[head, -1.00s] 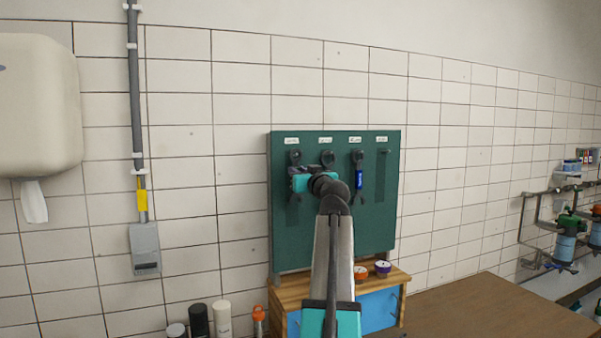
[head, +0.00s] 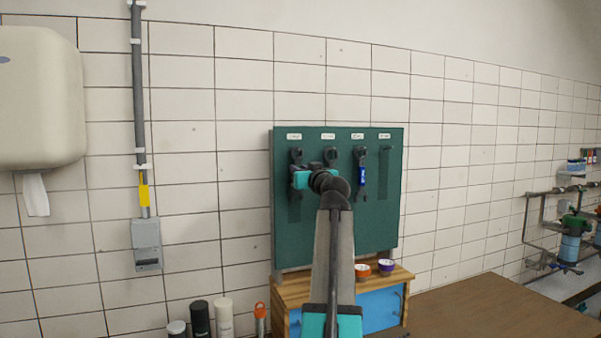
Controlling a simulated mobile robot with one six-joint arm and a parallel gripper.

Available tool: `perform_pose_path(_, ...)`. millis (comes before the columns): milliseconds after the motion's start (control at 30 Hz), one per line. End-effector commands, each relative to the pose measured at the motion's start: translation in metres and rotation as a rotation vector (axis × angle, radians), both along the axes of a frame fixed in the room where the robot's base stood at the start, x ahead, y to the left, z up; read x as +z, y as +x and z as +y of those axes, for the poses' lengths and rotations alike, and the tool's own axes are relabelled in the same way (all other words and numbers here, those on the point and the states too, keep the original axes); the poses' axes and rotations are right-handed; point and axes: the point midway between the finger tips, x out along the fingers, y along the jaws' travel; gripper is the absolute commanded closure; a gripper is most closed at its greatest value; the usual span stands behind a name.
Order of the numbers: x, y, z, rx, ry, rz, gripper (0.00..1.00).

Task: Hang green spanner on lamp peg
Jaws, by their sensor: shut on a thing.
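My gripper (head: 301,180), teal and black, is in front of the left part of the dark green tool board (head: 345,235). It is shut, seemingly on a spanner whose dark head (head: 296,154) shows just above it at the leftmost label. My gripper hides the handle, so I cannot tell its colour. A second dark spanner head (head: 330,155) shows under the second label, its lower part behind my gripper and wrist. A blue-handled spanner (head: 362,176) hangs under the third label. The rightmost peg (head: 386,150) is bare over a dark outline. The labels are too small to read.
The board stands on a wooden cabinet (head: 284,294) with a blue front. An orange bowl (head: 362,270) and a purple one (head: 386,267) sit on it. Several bottles (head: 223,318) stand at the lower left. A brown tabletop (head: 490,310) to the right is clear.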

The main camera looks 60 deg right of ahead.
Motion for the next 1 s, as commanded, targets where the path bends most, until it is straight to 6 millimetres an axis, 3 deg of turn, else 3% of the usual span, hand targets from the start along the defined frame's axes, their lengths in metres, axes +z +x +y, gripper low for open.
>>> perform_pose_path(467,0.0006,0.0,0.0001,0.0,-0.001,-0.001,1.0)
perform_pose_path(500,0.0006,0.0001,0.0002,0.0,-0.001,-0.001,0.75)
perform_pose_path(600,0.0005,0.0002,0.0001,0.0,-0.001,-0.001,0.6)
perform_pose_path(1000,-0.0012,-0.0022,0.002,0.0,0.0,0.0,0.6)
